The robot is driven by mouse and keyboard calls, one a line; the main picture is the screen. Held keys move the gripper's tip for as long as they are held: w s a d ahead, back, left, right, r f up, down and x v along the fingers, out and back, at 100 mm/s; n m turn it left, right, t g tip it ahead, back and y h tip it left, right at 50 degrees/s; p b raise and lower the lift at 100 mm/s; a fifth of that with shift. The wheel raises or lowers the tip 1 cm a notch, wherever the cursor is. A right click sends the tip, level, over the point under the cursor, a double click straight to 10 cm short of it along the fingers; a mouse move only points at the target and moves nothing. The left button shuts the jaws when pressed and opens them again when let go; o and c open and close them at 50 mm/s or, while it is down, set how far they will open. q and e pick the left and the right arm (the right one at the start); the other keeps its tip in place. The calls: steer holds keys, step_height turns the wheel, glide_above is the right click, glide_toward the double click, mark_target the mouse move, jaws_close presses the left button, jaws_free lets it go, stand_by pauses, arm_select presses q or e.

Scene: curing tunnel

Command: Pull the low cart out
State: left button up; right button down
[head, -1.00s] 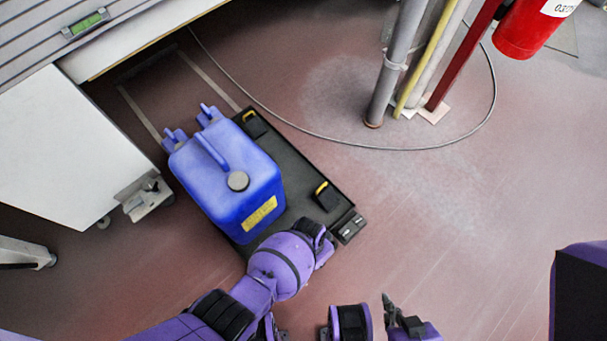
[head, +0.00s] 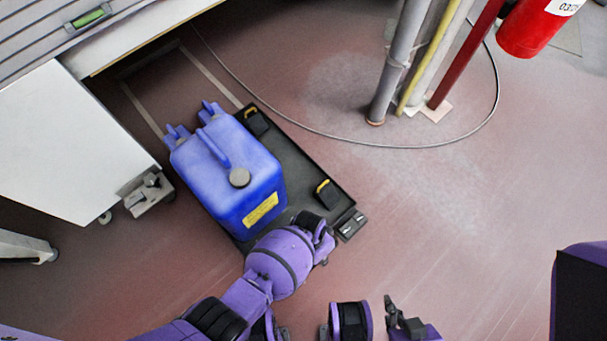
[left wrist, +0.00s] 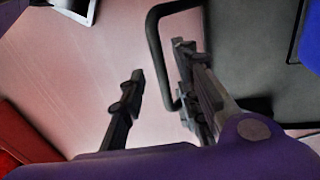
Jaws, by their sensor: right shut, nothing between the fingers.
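The low cart (head: 328,170) is a flat black platform on the floor, its near end clear of the machine. A blue jerrycan (head: 215,180) with a dark cap and yellow label stands on it. My left arm reaches over the cart's near end in the head view and hides its own fingers there. In the left wrist view my left gripper (left wrist: 160,62) is open. The cart's dark handle loop (left wrist: 154,40) shows between the fingers, nearer the right one; I cannot tell whether they touch. My right gripper (head: 392,312) is shut and empty, apart from the cart.
The white machine housing (head: 70,140) with a castor stands left of the cart. Grey, yellow and red pipes (head: 400,65) and a red extinguisher (head: 535,25) are at the upper right. A thin cable (head: 420,146) curves across the floor.

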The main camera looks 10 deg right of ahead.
arm_select(q)
step_height(320, 180, up, 10)
steer(key=w+a, duration=0.1)
steer(key=shift+w+a+f, duration=0.15)
steer(key=shift+w+f, duration=0.05)
steer(key=shift+w, duration=0.05)
stand_by(0.5)
